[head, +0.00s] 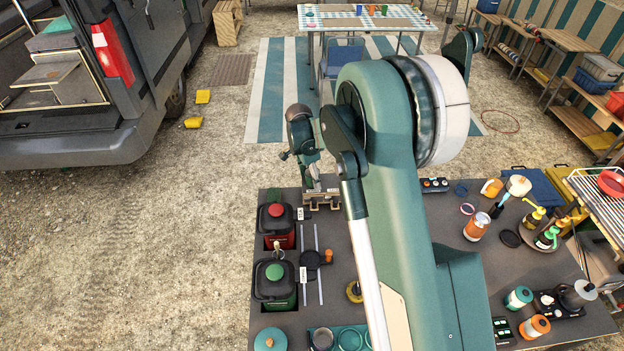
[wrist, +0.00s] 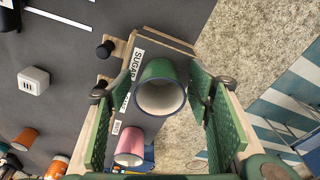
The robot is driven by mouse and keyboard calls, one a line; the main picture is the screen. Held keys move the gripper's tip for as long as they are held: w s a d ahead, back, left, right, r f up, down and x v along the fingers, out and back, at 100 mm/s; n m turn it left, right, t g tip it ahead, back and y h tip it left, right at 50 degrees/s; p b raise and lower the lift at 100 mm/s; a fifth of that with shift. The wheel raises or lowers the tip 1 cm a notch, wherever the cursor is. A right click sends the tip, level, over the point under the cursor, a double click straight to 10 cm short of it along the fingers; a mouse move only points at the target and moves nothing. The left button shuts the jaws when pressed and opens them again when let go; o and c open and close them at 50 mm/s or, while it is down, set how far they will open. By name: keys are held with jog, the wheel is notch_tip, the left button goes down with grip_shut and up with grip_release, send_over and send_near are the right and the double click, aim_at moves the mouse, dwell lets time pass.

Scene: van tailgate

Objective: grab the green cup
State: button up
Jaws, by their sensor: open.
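In the wrist view, the green cup (wrist: 162,93) shows its pale open mouth and dark rim toward the camera. It is beside a wooden holder with a SUGAR label (wrist: 136,66). My gripper (wrist: 165,80) is open, with one green pad on each side of the cup. A gap shows at the right pad; the left pad looks close to the cup, and I cannot tell if it touches. In the head view, my gripper (head: 308,160) is over the far edge of the dark table, and the cup is mostly hidden there.
A pink cup (wrist: 130,146) is near the green cup, and an orange-brown cup (wrist: 26,138) is farther left. On the dark table are a red canister (head: 280,236) and a green canister (head: 274,290). Gravel ground (head: 190,230) lies open left of the table.

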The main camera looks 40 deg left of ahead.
jog(key=c, duration=1)
jog(key=shift+r, duration=0.2)
jog(key=shift+r+b, duration=0.35)
jog(key=shift+r, duration=4.5)
